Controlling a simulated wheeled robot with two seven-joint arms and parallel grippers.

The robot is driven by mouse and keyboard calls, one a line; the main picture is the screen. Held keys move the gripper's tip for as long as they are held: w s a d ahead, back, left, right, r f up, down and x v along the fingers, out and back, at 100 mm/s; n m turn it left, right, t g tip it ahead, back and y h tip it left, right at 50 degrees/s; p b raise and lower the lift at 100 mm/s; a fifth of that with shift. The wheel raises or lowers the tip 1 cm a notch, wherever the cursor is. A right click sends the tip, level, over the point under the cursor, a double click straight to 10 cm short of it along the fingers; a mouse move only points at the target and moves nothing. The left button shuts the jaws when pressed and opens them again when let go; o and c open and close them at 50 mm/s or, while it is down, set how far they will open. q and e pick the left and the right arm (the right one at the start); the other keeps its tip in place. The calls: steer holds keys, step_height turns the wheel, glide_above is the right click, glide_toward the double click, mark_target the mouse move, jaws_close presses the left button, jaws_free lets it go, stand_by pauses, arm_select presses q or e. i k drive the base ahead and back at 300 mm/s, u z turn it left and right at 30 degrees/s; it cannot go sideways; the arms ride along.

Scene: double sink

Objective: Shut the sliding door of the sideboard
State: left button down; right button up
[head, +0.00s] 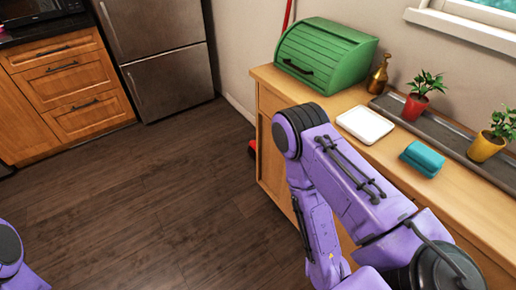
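The wooden sideboard (272,174) stands along the wall on the right in the head view. Its front faces left and down, and my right arm covers much of it. I cannot make out the sliding door clearly or tell how far open it is. My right arm reaches across the sideboard's front and top, and its gripper is out of sight. Only a piece of my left arm shows at the bottom left corner; its gripper is out of view too.
A fridge (170,75) stands behind. The dark wooden floor (150,205) is clear.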

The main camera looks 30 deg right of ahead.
mark_target(347, 246)
steer(key=i, duration=1.3)
steer(key=z, duration=2.8)
